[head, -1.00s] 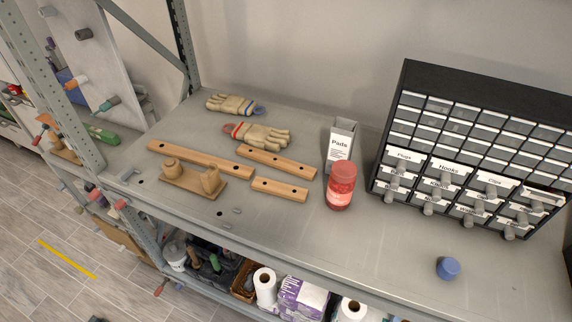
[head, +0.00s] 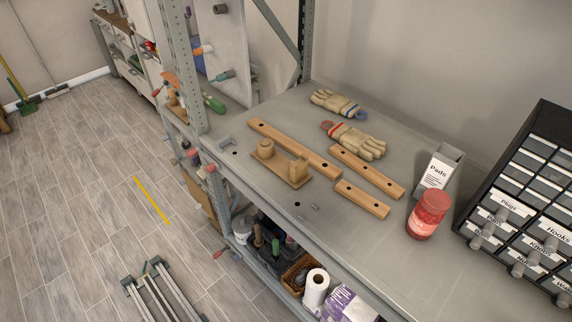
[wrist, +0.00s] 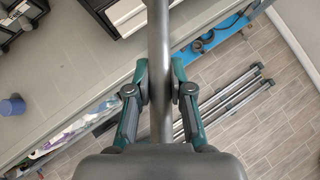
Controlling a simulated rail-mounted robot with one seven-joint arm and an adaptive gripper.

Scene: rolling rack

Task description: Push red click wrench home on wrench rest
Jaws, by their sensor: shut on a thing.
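My gripper (wrist: 160,92) shows only in the wrist view, its two teal-edged fingers closed on both sides of a grey round bar (wrist: 159,40). The bar runs up out of the picture; it looks like a wrench shaft, but no red part and neither end shows. In the head view a wooden rest (head: 281,166) with two upright posts, one round and one notched, stands empty on the grey shelf (head: 360,245). I cannot see the bar or my gripper in the head view, so their distance from the rest cannot be told.
Around the rest lie wooden strips (head: 294,148) and work gloves (head: 355,140). A red jar (head: 428,215), a Pads box (head: 440,170) and a drawer cabinet (head: 520,210) stand to the right. A rack upright (head: 186,70) rises to the left. A folded metal frame (head: 155,290) lies on the floor.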

